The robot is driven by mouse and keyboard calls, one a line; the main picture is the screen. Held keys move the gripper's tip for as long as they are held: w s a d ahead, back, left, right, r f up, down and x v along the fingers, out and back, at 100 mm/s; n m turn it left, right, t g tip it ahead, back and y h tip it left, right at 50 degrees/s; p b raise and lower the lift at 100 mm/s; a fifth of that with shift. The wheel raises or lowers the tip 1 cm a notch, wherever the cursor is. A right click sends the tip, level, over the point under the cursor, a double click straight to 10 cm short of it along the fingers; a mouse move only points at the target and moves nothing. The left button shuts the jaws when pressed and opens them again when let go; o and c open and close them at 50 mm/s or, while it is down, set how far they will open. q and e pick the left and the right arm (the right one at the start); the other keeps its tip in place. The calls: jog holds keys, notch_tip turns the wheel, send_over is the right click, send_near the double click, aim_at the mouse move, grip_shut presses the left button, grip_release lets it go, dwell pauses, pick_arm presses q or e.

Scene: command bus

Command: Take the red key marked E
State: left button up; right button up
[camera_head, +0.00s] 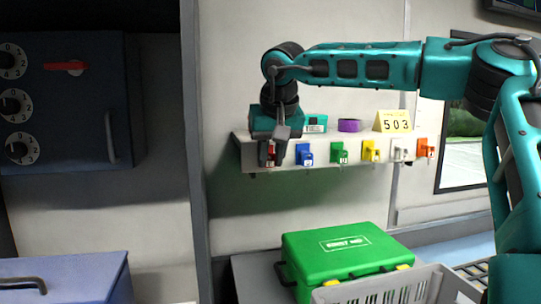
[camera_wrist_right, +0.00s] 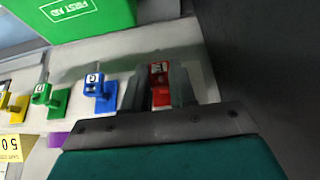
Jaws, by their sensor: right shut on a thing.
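The red key (camera_head: 271,149) is at the left end of the white key shelf (camera_head: 335,158), partly hidden by my gripper. In the right wrist view the red key (camera_wrist_right: 160,84) sits between my two fingers, with a small white label at its top; I cannot read the letter. My right gripper (camera_head: 274,158) is shut on the red key and points down at the front of the shelf. In the wrist view my right gripper (camera_wrist_right: 160,88) has a finger on each side of the key. I cannot tell whether the key is clear of its hook. My left gripper is not in view.
Blue (camera_head: 305,154), green (camera_head: 339,152), yellow (camera_head: 370,151), white (camera_head: 399,150) and orange (camera_head: 425,148) keys hang right of it. A green first aid box (camera_head: 340,250) and grey crate (camera_head: 385,290) are below.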

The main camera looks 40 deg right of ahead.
jog(key=shift+s+a+b, duration=0.2)
jog(key=shift+s+a, duration=0.05)
jog(key=shift+s, duration=0.2)
jog(key=shift+s+a+b, duration=0.2)
jog(key=shift+s, duration=0.25)
jog(key=shift+s, duration=0.1)
jog(key=shift+a, duration=0.1)
jog(key=shift+s+a+r+p, duration=0.3)
jog(key=shift+s+a+r, duration=0.2)
jog(key=shift+s+r, duration=0.35)
jog(key=shift+s+a+r+p, duration=0.25)
jog(key=shift+s+a+r, duration=0.3)
jog(key=shift+s, duration=0.4)
